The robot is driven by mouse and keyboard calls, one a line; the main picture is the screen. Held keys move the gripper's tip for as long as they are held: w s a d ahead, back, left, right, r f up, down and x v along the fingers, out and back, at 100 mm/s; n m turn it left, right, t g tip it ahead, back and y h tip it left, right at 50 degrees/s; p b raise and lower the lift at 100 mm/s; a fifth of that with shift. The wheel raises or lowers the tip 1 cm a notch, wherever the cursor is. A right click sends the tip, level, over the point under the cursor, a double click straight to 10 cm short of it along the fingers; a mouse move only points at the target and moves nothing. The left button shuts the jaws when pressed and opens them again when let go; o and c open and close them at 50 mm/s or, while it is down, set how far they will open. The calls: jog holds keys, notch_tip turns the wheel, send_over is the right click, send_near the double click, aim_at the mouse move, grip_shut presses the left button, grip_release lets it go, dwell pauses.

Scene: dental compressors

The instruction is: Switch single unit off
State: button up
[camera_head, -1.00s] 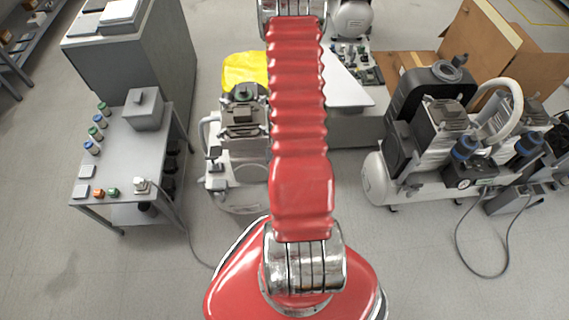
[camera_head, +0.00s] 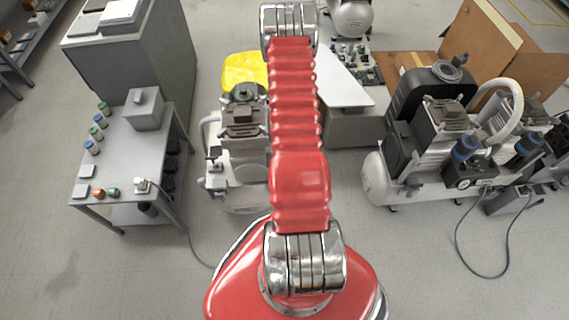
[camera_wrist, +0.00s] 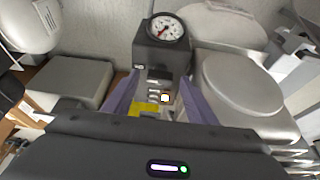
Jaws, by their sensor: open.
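In the wrist view, a dark control box (camera_wrist: 160,58) carries a round white pressure gauge (camera_wrist: 167,29) with a red needle. Contact with the box cannot be told. In the head view, a single compressor (camera_head: 238,170) stands left of my arm, partly hidden by it. Which unit the box belongs to is unclear. My gripper is out of the head view.
A double compressor (camera_head: 430,150) stands at right with a cable on the floor. A grey table (camera_head: 125,155) with small parts stands at left. Cardboard boxes (camera_head: 500,50) are behind. In the wrist view, a pale rounded lid (camera_wrist: 243,83) lies right of the box.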

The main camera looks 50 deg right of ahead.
jog(key=shift+c, duration=0.4)
jog(key=c, duration=0.9)
jog(key=shift+d, duration=0.25)
jog(key=shift+c, duration=0.5)
jog(key=shift+a, duration=0.2)
